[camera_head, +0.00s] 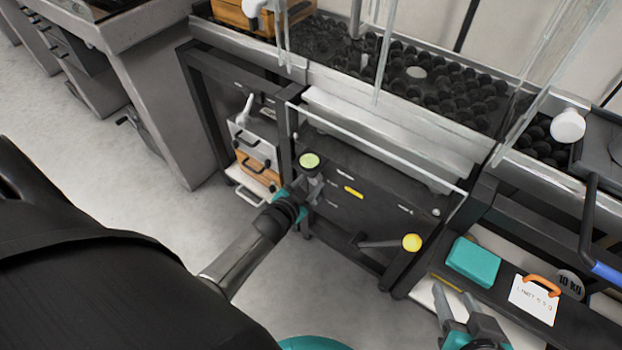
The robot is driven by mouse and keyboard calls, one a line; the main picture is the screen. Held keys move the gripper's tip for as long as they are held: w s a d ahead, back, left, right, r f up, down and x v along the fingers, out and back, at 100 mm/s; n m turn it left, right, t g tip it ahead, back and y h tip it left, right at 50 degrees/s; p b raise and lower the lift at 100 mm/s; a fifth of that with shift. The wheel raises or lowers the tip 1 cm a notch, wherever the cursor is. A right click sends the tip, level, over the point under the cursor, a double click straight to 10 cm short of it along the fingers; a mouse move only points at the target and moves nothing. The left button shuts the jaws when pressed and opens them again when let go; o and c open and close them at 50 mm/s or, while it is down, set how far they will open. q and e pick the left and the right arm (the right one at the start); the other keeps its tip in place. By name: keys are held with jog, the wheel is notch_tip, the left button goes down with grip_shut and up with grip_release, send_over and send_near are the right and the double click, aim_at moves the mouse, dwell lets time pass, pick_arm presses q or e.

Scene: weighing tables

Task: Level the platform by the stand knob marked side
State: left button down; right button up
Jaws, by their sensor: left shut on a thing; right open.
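A dark stand (352,215) faces me, with a pale platform edge (385,135) along its top. A knob with a round yellow-green top (309,160) is at the stand's left front. My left gripper (313,183) is shut on this knob, just below its top; the fingers partly hide its stem. A second yellow knob (411,242) sits on the end of a short arm at the stand's lower right. The small markings on the front are too small to read. My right gripper (454,292) is open and empty at the lower right, near the low shelf.
The low shelf (556,336) at right holds a teal block (473,262), a white card with an orange handle (535,298) and a 10 kg weight (570,285). Clear floor (190,212) lies in front.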

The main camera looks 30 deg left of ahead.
pick_arm(q)
jog(key=n+h+p, duration=0.2)
jog(key=shift+a+n, duration=0.25)
jog(key=shift+n, duration=0.15)
pick_arm(e)
jog(key=s+d+g+h, duration=0.2)
jog(key=s+d+g, duration=0.1)
jog(key=s+d, duration=0.1)
jog(key=shift+d+r+g, duration=0.25)
jog(key=shift+d+g, duration=0.15)
jog(key=shift+s+d, duration=0.1)
pick_arm(q)
jog(key=shift+c, duration=2.1)
grip_release()
jog(key=shift+s+r, duration=0.1)
